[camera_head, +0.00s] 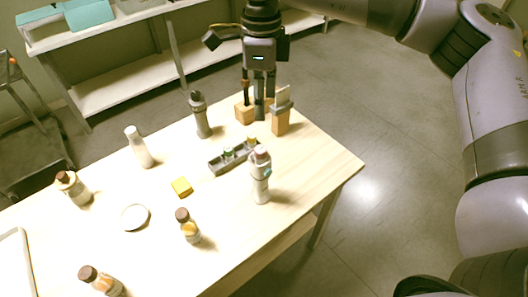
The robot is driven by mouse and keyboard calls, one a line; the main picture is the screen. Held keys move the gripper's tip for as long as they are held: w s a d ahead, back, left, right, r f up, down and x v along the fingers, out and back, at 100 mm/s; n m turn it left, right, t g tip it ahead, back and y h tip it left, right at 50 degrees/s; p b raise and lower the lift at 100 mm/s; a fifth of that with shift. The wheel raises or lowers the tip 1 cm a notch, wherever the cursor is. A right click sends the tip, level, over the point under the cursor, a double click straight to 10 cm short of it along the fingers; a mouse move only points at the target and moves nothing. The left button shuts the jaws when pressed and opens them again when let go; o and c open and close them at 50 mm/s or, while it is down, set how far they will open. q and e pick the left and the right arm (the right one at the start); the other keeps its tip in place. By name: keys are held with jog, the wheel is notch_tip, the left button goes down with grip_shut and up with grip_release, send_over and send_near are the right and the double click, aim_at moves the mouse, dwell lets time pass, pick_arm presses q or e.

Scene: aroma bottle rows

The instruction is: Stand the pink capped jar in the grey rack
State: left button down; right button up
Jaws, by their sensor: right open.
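A pale bottle-like jar (261,185) with a pinkish cap stands upright on the table, in front of the right end of the grey rack. The grey rack (217,167) is a low, narrow tray holding small items with green and yellow tops; its right end is partly hidden by the jar. My right gripper (259,112) points down at the far side of the table, beyond the rack and jar. It is open, with nothing visible between its fingers. My left gripper is out of view.
Wooden holders (281,124) stand close to my right gripper. A grey bottle (200,117), a white bottle (139,148), a yellow block (181,187), a white dish (134,217) and several brown-capped bottles (188,228) stand around the table (225,255). Its front right area is clear.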

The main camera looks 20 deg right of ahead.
jog(key=p, duration=0.4)
send_over(261, 149)
jog(key=f, duration=1)
jog(key=shift+s+f, duration=0.2)
jog(key=shift+f, duration=0.55)
jog(key=f+p, duration=0.1)
jog(key=f, duration=0.1)
jog(key=f+p, duration=0.1)
jog(key=shift+w+f+p, duration=0.25)
jog(key=shift+p, duration=0.05)
jog(key=shift+f, duration=0.6)
jog(key=shift+c, duration=0.6)
jog(key=c, duration=1)
jog(key=shift+r, duration=0.1)
